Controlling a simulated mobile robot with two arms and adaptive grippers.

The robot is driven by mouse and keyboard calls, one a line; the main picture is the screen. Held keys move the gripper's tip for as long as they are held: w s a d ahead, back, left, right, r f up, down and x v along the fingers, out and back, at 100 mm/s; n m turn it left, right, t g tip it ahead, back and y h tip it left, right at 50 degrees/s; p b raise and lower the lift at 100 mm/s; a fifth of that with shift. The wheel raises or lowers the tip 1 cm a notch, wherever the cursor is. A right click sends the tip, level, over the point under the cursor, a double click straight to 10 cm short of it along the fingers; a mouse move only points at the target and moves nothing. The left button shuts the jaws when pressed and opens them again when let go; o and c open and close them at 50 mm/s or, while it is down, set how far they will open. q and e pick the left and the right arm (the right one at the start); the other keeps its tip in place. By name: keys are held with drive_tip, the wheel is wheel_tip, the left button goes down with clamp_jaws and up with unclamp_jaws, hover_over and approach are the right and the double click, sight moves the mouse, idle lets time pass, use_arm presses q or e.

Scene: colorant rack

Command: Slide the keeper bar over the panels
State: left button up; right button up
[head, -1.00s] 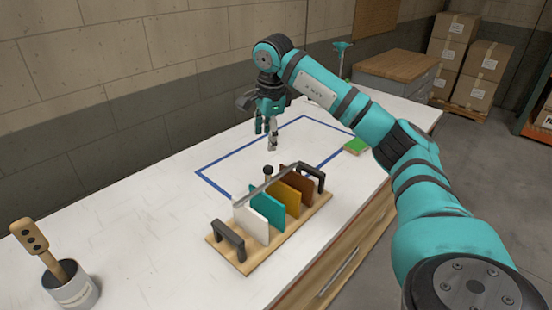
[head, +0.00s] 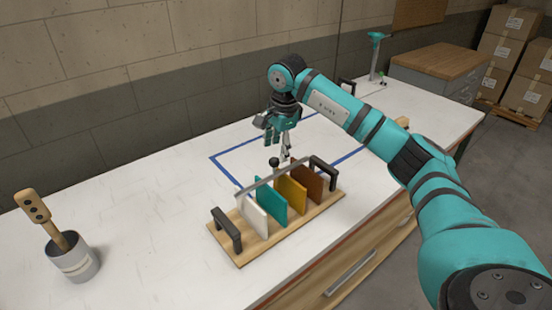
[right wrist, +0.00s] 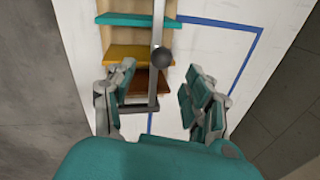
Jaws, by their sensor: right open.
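The keeper bar (head: 257,182) is a thin grey bar with a dark round knob (head: 274,162), running along the back upper side of the colorant rack. The rack holds white (head: 253,216), teal (head: 271,200), yellow (head: 292,192) and brown (head: 309,182) panels upright. In the right wrist view the bar (right wrist: 159,25) crosses the panels near one end; I cannot tell whether it touches them. My right gripper (head: 284,156) is open and empty behind the rack, close to the knob. In the wrist view its fingers stand either side of the bar and knob (right wrist: 161,57). My left gripper is out of view.
The rack's wooden base (head: 238,248) has black handles at its left (head: 226,230) and right (head: 324,173) ends. A grey cup (head: 75,264) with a wooden tool (head: 40,215) stands left. A blue outline (head: 230,172) marks the white worktop.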

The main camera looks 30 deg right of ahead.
sight(275, 158)
drive_tip(key=f, duration=0.2)
drive_tip(key=w+f+p, duration=0.1)
drive_tip(key=f, duration=0.1)
drive_tip(key=shift+a+f, duration=0.1)
drive_tip(key=shift+f, duration=0.1)
drive_tip(key=shift+w+f, duration=0.1)
drive_tip(key=shift+f, duration=0.7)
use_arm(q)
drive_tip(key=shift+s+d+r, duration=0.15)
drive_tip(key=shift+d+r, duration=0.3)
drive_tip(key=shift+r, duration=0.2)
use_arm(e)
drive_tip(key=shift+c, duration=0.3)
clamp_jaws()
